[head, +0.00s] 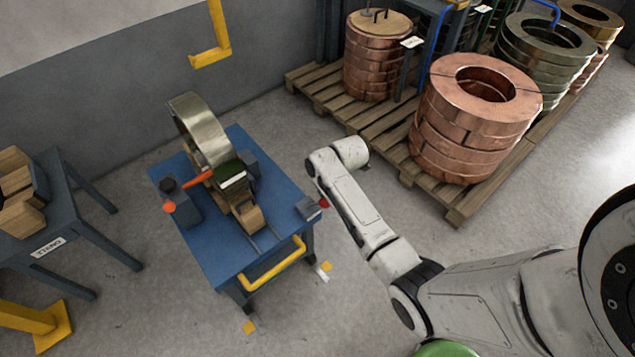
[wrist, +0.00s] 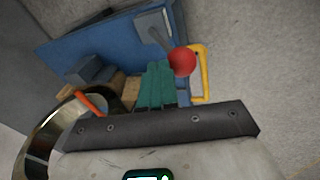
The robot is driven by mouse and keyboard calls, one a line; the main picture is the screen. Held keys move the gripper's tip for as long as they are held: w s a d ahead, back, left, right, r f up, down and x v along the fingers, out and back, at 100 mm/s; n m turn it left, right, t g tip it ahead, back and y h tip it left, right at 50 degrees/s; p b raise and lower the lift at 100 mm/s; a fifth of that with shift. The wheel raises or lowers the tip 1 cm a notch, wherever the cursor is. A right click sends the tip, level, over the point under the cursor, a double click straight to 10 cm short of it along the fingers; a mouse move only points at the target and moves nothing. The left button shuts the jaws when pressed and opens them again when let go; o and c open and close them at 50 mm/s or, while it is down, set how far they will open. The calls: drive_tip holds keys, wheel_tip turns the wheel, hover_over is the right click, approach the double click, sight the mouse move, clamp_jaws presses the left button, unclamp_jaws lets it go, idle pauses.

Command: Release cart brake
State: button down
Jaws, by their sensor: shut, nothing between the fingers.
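The blue cart (head: 215,245) stands left of my arm in the head view, and its blue top (wrist: 100,45) fills the upper left of the wrist view. In the wrist view a short bar runs from the grey housing (wrist: 153,24) toward the red knob (wrist: 182,61). My gripper (wrist: 158,66) has teal fingers, shut and empty, just left of the knob in that view. I cannot tell if they touch it. The head view does not clearly show the fingers.
A brass coil (head: 205,130) and an orange-handled lever (head: 190,184) are on the cart. A yellow handle (head: 272,265) is at its front. A pallet (head: 395,160) with copper coils (head: 465,130) stands behind right. A blue-grey table (head: 70,205) is at left.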

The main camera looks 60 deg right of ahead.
drive_tip(key=s+a+f+t+h+b, duration=0.1)
drive_tip(key=s+f+t+b, duration=0.1)
drive_tip(key=s, duration=0.3)
drive_tip(key=shift+s+a+f+t, duration=0.2)
drive_tip(key=shift+a+f+t, duration=0.15)
drive_tip(key=shift+f+t, duration=0.55)
drive_tip(key=shift+s+f, duration=0.1)
